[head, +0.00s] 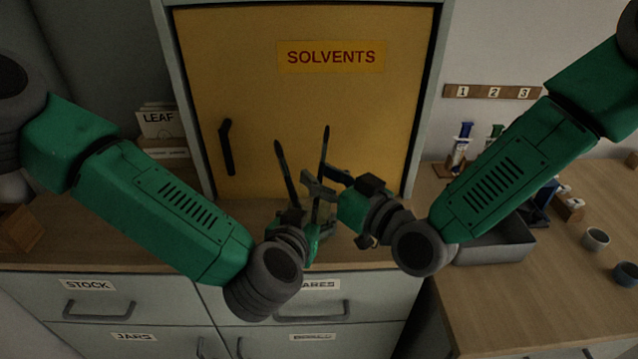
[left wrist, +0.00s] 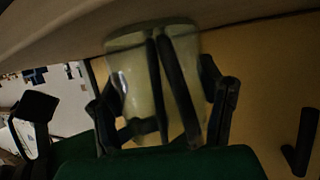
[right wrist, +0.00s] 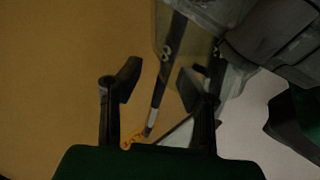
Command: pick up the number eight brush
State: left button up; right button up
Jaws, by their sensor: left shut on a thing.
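A cloudy clear jar (left wrist: 130,70) stands between the fingers of my left gripper (head: 308,225), which is shut on it. Two dark brush handles (left wrist: 180,90) show in it. In the head view one dark brush (head: 285,172) leans left and another (head: 324,148) rises beside my right gripper (head: 314,177). My right gripper is open; in the right wrist view (right wrist: 158,85) a dark brush handle (right wrist: 156,100) lies between its fingers. A pale figure 8 (right wrist: 167,52) shows at that handle, but I cannot tell what it is printed on. Contact with the fingers is unclear.
A yellow cabinet marked SOLVENTS (head: 300,100) stands close behind the grippers. Boxes marked LEAF (head: 160,125) are at left. A grey tray (head: 500,245), small cups (head: 595,239) and a numbered rack (head: 492,92) are at right.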

aim_at(310, 194)
grip_shut()
